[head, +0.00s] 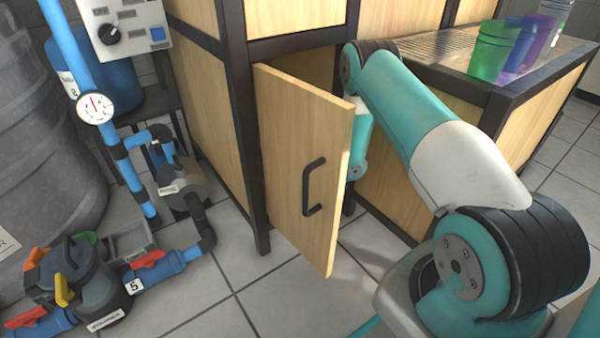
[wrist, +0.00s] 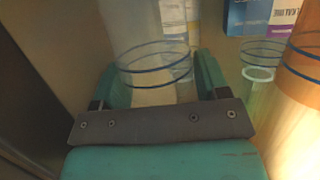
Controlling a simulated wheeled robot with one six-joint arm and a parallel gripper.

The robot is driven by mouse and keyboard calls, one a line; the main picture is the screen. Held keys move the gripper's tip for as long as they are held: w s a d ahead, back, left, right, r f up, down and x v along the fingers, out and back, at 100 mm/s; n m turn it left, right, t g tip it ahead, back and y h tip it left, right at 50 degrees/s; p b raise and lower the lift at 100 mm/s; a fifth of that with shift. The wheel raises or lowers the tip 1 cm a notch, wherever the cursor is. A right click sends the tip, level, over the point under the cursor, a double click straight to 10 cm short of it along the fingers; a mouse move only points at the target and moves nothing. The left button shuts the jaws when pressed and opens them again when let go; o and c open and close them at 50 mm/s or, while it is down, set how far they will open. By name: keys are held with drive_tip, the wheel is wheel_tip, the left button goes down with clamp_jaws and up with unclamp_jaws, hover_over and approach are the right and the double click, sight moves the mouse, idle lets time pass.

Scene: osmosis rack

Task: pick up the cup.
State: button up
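In the wrist view, a clear cup with blue rings (wrist: 153,62) stands between the two teal fingers of my gripper (wrist: 160,82). The fingers are spread wide, one on each side of it; whether they touch its wall is hard to tell. In the head view, my arm reaches behind the half-open wooden door into the cabinet, so my gripper and this cup are hidden there.
An orange cup (wrist: 304,65) and a pale green cup (wrist: 258,82) stand to the right in the wrist view, before boxes (wrist: 262,16). The open door (head: 300,160) partly covers the cabinet opening. More cups, including a green one (head: 493,50), stand on the counter.

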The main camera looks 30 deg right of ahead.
drive_tip(key=shift+a, duration=0.2)
drive_tip(key=c, duration=0.4)
drive_tip(key=shift+r, duration=0.1)
